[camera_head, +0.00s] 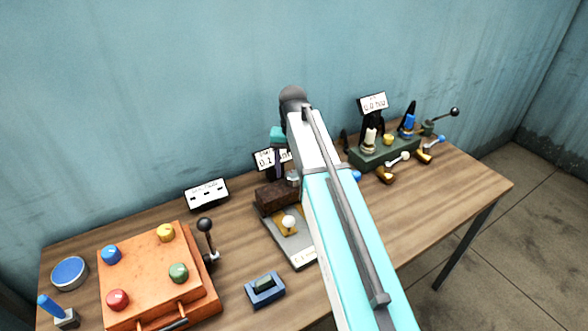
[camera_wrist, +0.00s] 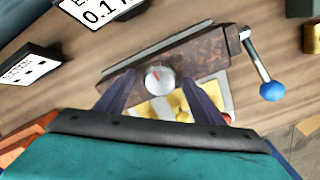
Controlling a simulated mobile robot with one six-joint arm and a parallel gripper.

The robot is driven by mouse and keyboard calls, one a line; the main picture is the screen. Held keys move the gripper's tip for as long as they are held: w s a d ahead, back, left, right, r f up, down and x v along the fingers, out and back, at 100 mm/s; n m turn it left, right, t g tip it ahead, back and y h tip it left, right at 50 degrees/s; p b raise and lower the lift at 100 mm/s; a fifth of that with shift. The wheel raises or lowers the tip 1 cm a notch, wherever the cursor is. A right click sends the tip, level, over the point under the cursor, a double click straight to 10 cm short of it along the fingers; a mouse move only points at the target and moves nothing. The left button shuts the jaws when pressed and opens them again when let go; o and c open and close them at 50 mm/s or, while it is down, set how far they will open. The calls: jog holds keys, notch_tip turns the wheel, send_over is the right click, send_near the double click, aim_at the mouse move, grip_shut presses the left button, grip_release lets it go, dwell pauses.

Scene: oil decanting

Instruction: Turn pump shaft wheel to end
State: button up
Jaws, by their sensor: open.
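A rusty brown block (camera_wrist: 201,60) lies under my gripper in the wrist view. A metal crank with a blue ball handle (camera_wrist: 270,91) sticks out at the block's right end. I cannot tell for certain which of these is the pump shaft wheel. My gripper (camera_wrist: 160,77) is open, its two dark fingers apart on either side of the silver knob; contact is not clear. In the head view my arm hides part of the block (camera_head: 276,195), and the blue ball (camera_head: 356,175) shows beyond the arm.
A yellow part (camera_wrist: 150,108) lies below the block, partly behind my gripper. A display sign (camera_head: 271,159) stands behind it. An orange box (camera_head: 150,270) with coloured knobs and a lever (camera_head: 206,235) stands left. A green base (camera_head: 380,152) with levers stands right. The front right tabletop is clear.

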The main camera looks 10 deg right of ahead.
jog(key=shift+f, duration=0.15)
jog(key=c, duration=0.9)
jog(key=shift+d, duration=0.15)
jog(key=shift+c, duration=0.7)
